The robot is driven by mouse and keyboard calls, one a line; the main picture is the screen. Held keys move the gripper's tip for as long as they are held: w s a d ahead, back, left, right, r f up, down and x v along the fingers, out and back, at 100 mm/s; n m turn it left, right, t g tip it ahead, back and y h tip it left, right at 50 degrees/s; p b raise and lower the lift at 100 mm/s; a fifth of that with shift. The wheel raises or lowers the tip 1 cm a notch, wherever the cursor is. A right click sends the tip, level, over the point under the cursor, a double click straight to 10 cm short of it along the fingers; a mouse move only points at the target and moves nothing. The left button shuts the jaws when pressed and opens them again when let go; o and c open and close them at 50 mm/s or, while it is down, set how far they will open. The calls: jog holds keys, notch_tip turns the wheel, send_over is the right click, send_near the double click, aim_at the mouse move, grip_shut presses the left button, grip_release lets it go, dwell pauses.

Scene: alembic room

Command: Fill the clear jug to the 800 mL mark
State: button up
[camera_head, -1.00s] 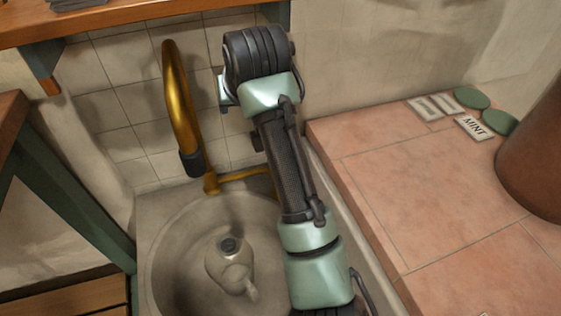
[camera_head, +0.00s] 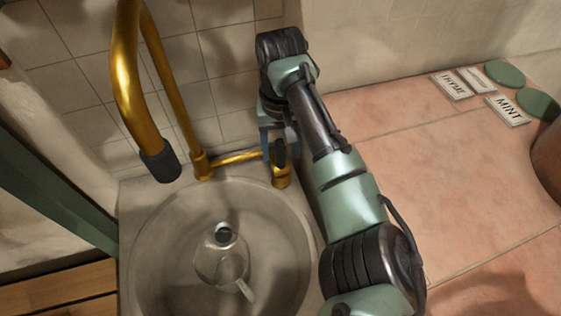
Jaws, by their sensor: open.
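The clear jug (camera_head: 222,262) stands in the round basin of the stone sink (camera_head: 165,262). Its round mouth faces up and its handle points to the lower right. I cannot read a mark or a water level on it. The brass tap (camera_head: 125,70) arches above the sink, its dark spout end (camera_head: 160,165) up and left of the jug. No stream of water shows. A brass valve (camera_head: 281,178) sits at the right end of the tap's pipe. My gripper (camera_head: 279,150) is open and points down at this valve; my wrist partly hides the jaws, and contact is unclear.
A pink tiled counter (camera_head: 420,130) lies to the right, with a MINT label card (camera_head: 507,110), a THYME-like card (camera_head: 451,86) and green discs (camera_head: 504,74). A tiled wall stands close behind the tap. A slatted wooden surface (camera_head: 60,290) is at the lower left.

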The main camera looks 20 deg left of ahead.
aim_at(280, 157)
jog(key=shift+f+b, duration=0.55)
jog(key=shift+f, duration=1.15)
grip_shut()
